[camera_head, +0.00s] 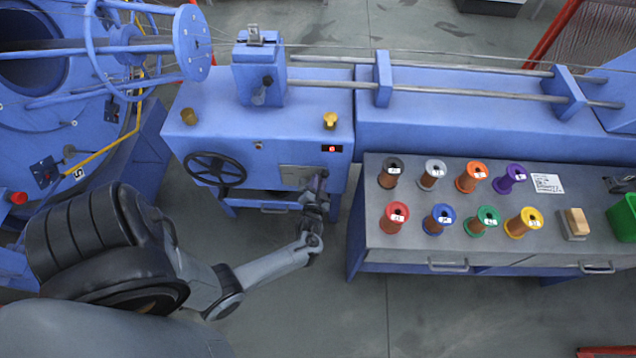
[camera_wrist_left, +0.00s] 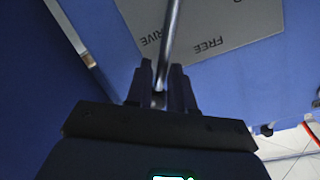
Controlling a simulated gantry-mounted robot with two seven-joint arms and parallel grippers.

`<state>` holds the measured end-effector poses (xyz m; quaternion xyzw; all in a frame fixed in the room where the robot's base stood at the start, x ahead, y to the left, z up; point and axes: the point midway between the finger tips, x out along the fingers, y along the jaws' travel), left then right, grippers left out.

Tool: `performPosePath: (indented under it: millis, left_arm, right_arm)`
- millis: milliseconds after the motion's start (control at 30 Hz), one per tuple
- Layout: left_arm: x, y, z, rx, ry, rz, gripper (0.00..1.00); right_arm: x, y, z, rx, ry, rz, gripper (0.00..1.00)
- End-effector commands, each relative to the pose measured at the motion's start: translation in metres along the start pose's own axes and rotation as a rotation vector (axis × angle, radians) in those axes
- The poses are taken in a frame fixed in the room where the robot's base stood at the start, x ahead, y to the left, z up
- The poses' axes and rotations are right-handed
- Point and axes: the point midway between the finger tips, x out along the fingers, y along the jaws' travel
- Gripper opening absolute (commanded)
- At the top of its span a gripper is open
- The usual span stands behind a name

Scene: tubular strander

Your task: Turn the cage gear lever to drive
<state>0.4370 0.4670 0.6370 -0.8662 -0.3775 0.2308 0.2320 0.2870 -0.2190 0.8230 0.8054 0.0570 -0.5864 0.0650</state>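The cage gear lever is a thin metal rod (camera_wrist_left: 171,40) in the left wrist view. It crosses a grey plate (camera_wrist_left: 225,28) between the printed words "DRIVE", partly covered, and "FREE". The plate also shows on the front of the blue machine in the head view (camera_head: 290,174). My left gripper (camera_head: 321,178) is at the plate's right side there. In the left wrist view its two dark fingers (camera_wrist_left: 162,75) stand close on either side of the rod and look shut on it. The lever's far end is out of that view. My right gripper is not in view.
A grey table (camera_head: 375,252) with several coloured spools stands to the right. Open floor (camera_head: 300,310) lies in front of the machine.

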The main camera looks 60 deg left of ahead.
Motion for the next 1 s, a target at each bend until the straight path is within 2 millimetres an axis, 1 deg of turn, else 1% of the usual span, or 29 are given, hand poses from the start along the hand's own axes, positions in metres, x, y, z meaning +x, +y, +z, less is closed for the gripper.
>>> performPosePath:
  millis: [33,100,367,467,567,667,800,1000]
  left_arm:
    - [0.000,0.000,0.000,-0.001,0.000,0.000,0.31]
    - [0.000,0.000,0.000,-0.001,0.000,0.000,0.38]
    - [-0.001,0.000,0.000,-0.002,0.000,-0.001,0.38]
    - [-0.005,0.000,0.000,-0.002,0.000,0.000,0.38]
    - [-0.014,-0.001,-0.001,-0.002,0.000,0.000,0.38]
    - [-0.029,-0.001,-0.001,-0.002,-0.001,0.000,0.38]
    - [-0.054,-0.001,-0.001,-0.002,-0.002,0.001,0.38]
    - [-0.085,-0.001,-0.001,-0.002,-0.002,0.000,0.38]
  right_arm:
    - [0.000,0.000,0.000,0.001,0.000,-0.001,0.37]
    - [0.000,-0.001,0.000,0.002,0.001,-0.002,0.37]
    - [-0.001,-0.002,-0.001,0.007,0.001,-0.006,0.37]
    - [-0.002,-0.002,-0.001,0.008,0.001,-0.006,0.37]
    - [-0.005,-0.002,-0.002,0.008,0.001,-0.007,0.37]
    - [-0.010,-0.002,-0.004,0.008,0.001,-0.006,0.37]
    - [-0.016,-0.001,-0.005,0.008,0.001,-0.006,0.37]
    - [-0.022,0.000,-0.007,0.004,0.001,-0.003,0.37]
